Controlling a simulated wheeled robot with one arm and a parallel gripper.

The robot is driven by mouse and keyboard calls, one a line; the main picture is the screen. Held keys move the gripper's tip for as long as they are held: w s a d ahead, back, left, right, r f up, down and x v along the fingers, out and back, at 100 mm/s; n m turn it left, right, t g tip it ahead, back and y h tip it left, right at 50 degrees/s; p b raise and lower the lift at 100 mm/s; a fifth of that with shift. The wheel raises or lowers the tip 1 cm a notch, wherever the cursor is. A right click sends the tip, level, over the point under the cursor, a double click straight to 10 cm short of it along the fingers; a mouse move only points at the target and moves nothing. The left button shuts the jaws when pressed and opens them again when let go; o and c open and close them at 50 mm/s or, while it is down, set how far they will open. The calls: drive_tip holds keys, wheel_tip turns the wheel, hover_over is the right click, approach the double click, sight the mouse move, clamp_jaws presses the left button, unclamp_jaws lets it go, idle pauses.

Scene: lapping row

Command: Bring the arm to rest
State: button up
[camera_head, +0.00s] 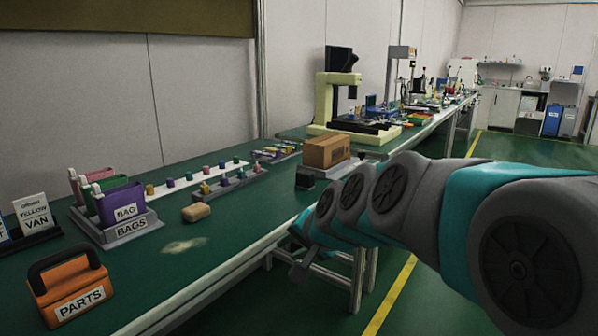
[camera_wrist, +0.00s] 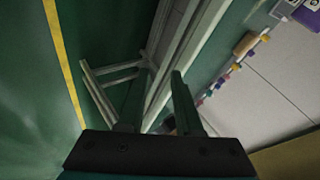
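My arm reaches in from the right in the camera_head view, bent over the aisle in front of the green bench (camera_head: 235,232). My gripper (camera_head: 299,262) is low beside the bench's front edge, apart from the things on top. In the camera_wrist view the two fingers of my gripper (camera_wrist: 156,90) stand apart with nothing held between them. The bench edge and its leg frame show beyond the fingers.
A yellow line (camera_head: 390,297) runs along the open green floor.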

drive_tip(key=s+d+f+n+g+h, duration=0.1)
drive_tip(key=s+d+f, duration=0.4)
drive_tip(key=s, duration=0.6)
drive_tip(key=s+d+f+n+g+h, duration=0.2)
drive_tip(key=s+d+f+g, duration=0.3)
drive_tip(key=s, duration=0.6)
drive_tip(key=s+d+f+n+g+h, duration=0.2)
drive_tip(key=s+d+f, duration=0.4)
drive_tip(key=s, duration=0.5)
drive_tip(key=shift+d+n+g, duration=0.2)
drive_tip(key=shift+n+g, duration=0.1)
drive_tip(key=shift+g, duration=0.6)
